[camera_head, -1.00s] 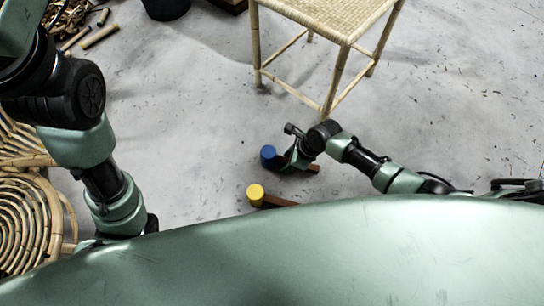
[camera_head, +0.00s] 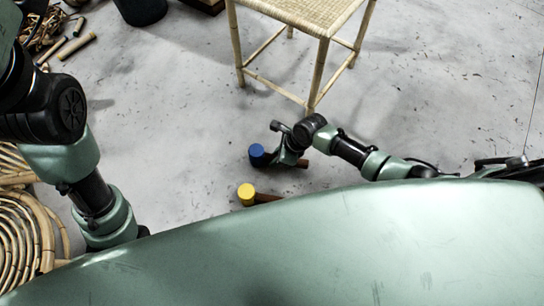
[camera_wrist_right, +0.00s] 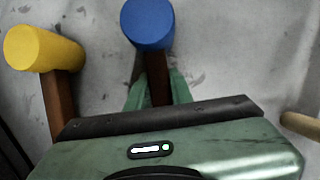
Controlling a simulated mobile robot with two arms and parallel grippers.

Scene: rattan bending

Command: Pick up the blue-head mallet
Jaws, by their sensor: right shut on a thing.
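The blue-head mallet (camera_head: 257,152) shows near the middle of the head view, its brown handle pointing right. My right gripper (camera_head: 283,160) is shut on its handle, close behind the blue head. In the right wrist view the blue head (camera_wrist_right: 148,22) is at the top, with the handle between my green fingers (camera_wrist_right: 158,88). Whether the mallet touches the floor I cannot tell. A yellow-head mallet (camera_head: 247,193) lies just in front of it on the floor, and it also shows at the left of the right wrist view (camera_wrist_right: 38,48). My left gripper is not in view; only the left arm shows.
A rattan stool (camera_head: 290,15) stands behind my right gripper. Coiled rattan pieces (camera_head: 22,225) lie at the left. A dark bucket (camera_head: 141,10) and loose sticks (camera_head: 75,46) are at the back left. The grey floor (camera_head: 190,110) between is clear.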

